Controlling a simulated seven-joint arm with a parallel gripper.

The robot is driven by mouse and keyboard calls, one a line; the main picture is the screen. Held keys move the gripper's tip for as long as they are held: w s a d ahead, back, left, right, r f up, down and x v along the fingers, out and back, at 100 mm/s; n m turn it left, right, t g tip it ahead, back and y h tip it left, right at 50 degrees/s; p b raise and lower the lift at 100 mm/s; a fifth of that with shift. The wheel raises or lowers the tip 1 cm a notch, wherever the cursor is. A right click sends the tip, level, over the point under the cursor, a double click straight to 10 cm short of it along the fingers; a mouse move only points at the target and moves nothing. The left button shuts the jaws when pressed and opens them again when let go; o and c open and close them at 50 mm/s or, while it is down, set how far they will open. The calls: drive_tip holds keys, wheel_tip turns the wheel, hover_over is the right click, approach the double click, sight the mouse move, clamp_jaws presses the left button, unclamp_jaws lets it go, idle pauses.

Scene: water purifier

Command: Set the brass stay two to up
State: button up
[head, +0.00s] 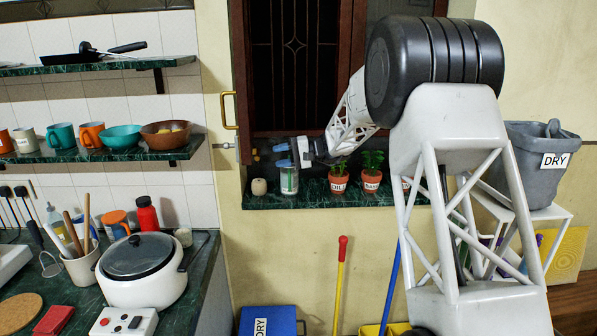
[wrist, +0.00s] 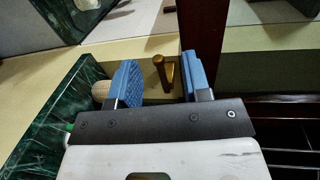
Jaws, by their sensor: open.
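A brass peg-like piece (wrist: 159,67) shows in the wrist view. I cannot tell whether these are the same part or which is stay two. My gripper (head: 281,156) is in front of the window's lower left corner, its blue fingertips pointing left. In the wrist view my gripper (wrist: 160,80) is open, with the brass piece beyond and between its fingers. Neither finger clearly touches it.
The dark window frame (head: 240,70) rises behind. A shelf with bowls (head: 120,139) is to the left.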

drive_tip(key=s+d+r+h, duration=0.2)
drive_tip(key=s+h, duration=0.1)
drive_tip(key=s, duration=0.8)
drive_tip(key=s+d+r+h, duration=0.2)
drive_tip(key=s, duration=0.9)
drive_tip(key=shift+d+r+h, duration=0.25)
drive_tip(key=shift+d+h, duration=0.05)
drive_tip(key=shift+h, duration=0.1)
drive_tip(key=s+d+f+t+h, duration=0.1)
drive_tip(key=s+d, duration=0.4)
drive_tip(key=s, duration=0.8)
drive_tip(key=s+d+f+t+h, duration=0.1)
drive_tip(key=s+d+f+h, duration=0.3)
drive_tip(key=s, duration=0.9)
drive_tip(key=s+d+f+t+h, duration=0.1)
drive_tip(key=s+d+h, duration=0.4)
drive_tip(key=s, duration=0.8)
drive_tip(key=shift+s+d+f+h, duration=0.35)
drive_tip(key=shift+d+f, duration=0.15)
drive_tip(key=shift+f, duration=0.15)
